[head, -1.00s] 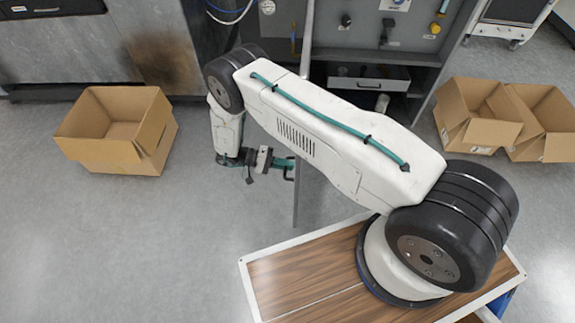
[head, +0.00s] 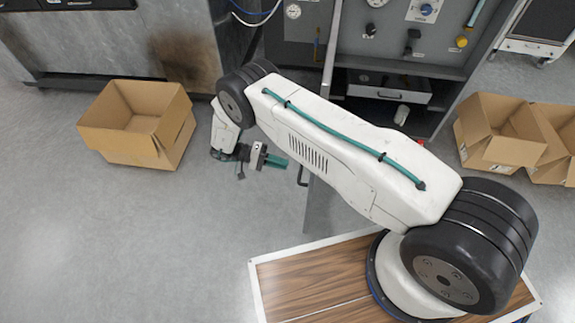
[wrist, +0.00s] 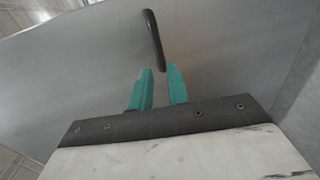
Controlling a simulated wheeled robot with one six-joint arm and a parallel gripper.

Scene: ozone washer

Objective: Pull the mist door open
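The mist door is a grey panel (head: 323,205) seen almost edge-on in the head view, standing out from the cabinet towards me. Its black bar handle (head: 301,176) is on the left face, partly behind my arm. In the wrist view the door face (wrist: 225,45) fills the background, and the handle (wrist: 153,40) lies just beyond my fingertips. My gripper (head: 284,163) is left of the handle with a small gap. In the wrist view its two teal fingers (wrist: 160,69) are apart with nothing between them.
The grey cabinet (head: 400,50) with gauges and knobs stands behind the door. An open cardboard box (head: 140,125) is on the floor at left, and two more boxes (head: 497,135) at right. A wood-topped surface (head: 310,280) lies below my arm.

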